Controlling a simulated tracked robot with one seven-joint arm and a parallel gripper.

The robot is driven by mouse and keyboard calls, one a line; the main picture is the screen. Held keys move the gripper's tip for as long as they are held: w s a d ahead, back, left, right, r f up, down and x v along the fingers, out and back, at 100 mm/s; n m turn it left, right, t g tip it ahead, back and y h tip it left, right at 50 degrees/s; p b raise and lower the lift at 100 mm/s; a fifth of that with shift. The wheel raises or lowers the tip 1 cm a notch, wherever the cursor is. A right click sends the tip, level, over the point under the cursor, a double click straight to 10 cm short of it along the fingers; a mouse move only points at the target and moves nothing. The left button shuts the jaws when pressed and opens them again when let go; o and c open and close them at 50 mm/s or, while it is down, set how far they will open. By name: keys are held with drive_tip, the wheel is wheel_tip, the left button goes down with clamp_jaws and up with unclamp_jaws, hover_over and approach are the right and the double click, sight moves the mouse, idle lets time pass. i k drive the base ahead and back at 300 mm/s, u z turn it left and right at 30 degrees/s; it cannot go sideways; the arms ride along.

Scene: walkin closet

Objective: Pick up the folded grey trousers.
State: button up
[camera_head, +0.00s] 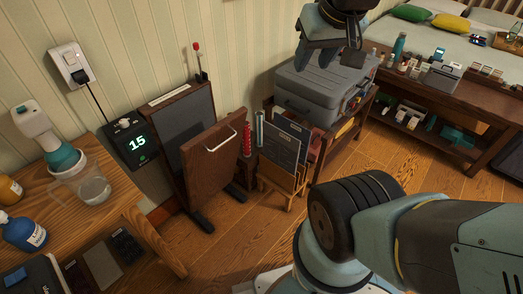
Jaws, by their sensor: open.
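I cannot make out any folded grey trousers in this view. My gripper (328,46) is at the top centre, partly cut off by the upper edge. It is open, and I see nothing held in it. It shows in front of and above a grey hard-shell suitcase (318,88), which lies flat on a low wooden stand (334,139). I cannot tell the height of the gripper over the suitcase.
A wooden table (120,205) at left holds a clear jug (86,186) and bottles. A dark upright panel (190,128), a brown board (212,165) and a folder rack (284,180) stand mid-floor. A low bench (455,105) fronts the bed (450,42). Some wooden floor (400,150) is clear.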

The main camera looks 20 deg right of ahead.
sight(283, 149)
drive_tip(key=z, duration=1.75)
drive_tip(key=i, duration=0.1)
drive_tip(key=u, duration=3.15)
drive_tip(key=k, duration=1.15)
drive_tip(key=z, duration=1.45)
drive_tip(key=i, duration=1.6)
